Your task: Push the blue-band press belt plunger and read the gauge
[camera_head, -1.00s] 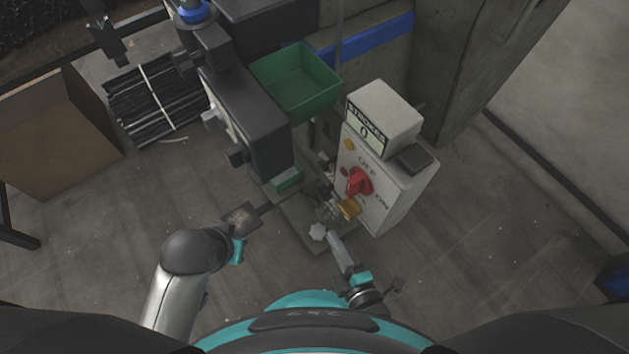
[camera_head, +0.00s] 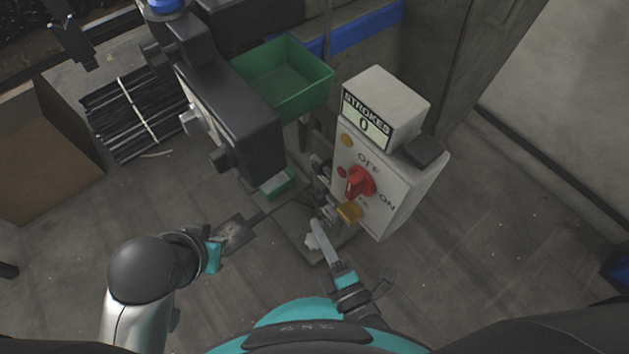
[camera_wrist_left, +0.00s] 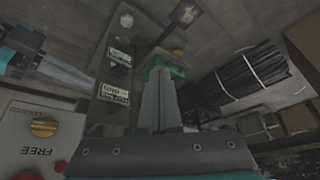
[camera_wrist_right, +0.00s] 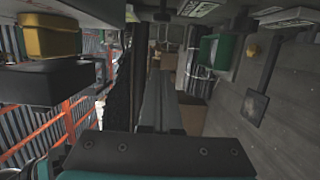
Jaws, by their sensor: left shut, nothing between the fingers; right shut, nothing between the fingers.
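A dark press (camera_head: 228,110) stands upper left of centre in the head view, with a blue ring (camera_head: 165,5) at its top edge. A pale control box (camera_head: 385,175) beside it has a red switch, an amber part (camera_head: 348,211) and a counter (camera_head: 368,122) reading STROKES 0. I cannot pick out the belt plunger or a gauge for certain. My right gripper (camera_head: 318,230) is shut and empty, low in front of the box; its fingers overlap a pale knob (camera_head: 312,242). My left gripper's shut, empty fingers show in the left wrist view (camera_wrist_left: 163,95); the head view mostly hides them.
A green bin (camera_head: 285,82) sits behind the press. A dark flat plate (camera_head: 236,234) on a bar is close to my left gripper. Bundled black rods (camera_head: 130,115) lie at left. A blue stripe (camera_head: 370,32) marks the grey structure behind. Floor at lower right is clear.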

